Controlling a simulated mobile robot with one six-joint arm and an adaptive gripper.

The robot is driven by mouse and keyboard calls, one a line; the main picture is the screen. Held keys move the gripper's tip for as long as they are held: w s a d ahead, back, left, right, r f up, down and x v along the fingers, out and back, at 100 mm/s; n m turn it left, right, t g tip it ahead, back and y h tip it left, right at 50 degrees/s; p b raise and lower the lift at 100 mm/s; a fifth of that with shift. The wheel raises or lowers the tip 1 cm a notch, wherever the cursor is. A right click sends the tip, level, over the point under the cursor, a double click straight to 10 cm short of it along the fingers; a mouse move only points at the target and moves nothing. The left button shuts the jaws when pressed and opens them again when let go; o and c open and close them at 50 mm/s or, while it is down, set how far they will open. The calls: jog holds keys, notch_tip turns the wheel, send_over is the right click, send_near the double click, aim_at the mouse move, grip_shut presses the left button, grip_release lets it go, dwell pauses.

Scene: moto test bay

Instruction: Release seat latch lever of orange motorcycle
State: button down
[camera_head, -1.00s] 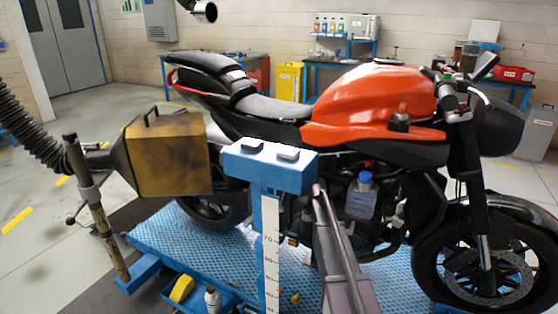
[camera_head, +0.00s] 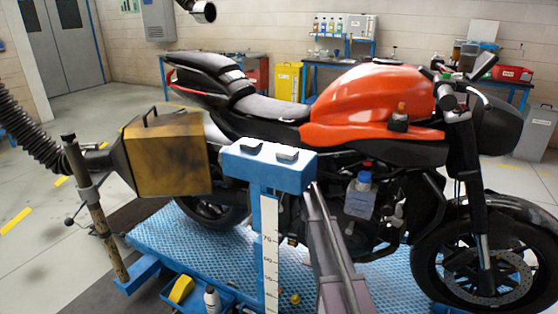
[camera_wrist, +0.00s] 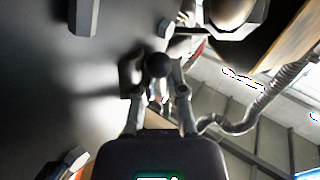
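The orange motorcycle (camera_head: 368,103) stands side-on on a blue ribbed platform in the body camera view, its black seat (camera_head: 272,105) left of the orange tank. In the wrist view, a dark round knob (camera_wrist: 158,65), apparently the end of the latch lever, lies between the two fingers of my gripper (camera_wrist: 159,80). The fingers stand apart, one on each side of the knob. I cannot tell whether they touch it. The lever's shaft is not clear. In the body camera view my gripper and the lever are hidden; only part of my arm shows low in the middle.
A yellow-brown box (camera_head: 166,153) with a black hose stands left of the motorcycle. A bottle with a blue cap (camera_head: 360,196) is at the bike's side. Workbenches line the back wall. Floor at far left is mostly clear.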

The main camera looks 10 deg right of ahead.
jog(key=shift+a+f+b, duration=0.1)
jog(key=shift+f+b, duration=0.05)
jog(key=shift+b, duration=0.25)
jog(key=shift+w+t, duration=0.1)
jog(key=shift+t, duration=0.2)
jog(key=shift+a+f+m+b, duration=0.15)
jog(key=shift+m+b, duration=0.15)
jog(key=shift+b, duration=0.4)
jog(key=shift+w+a+m+t+y+b, duration=0.2)
jog(key=shift+m+t+y+b, duration=0.1)
jog(key=shift+t+b, duration=0.35)
jog(key=shift+w+a+m+t+b, duration=0.1)
jog(key=shift+m+t+b, duration=0.25)
jog(key=shift+b, duration=0.3)
jog(key=shift+w+a+m+t+b, duration=0.1)
jog(key=shift+a+m+t+b, duration=0.1)
jog(key=shift+m+t+b, duration=0.35)
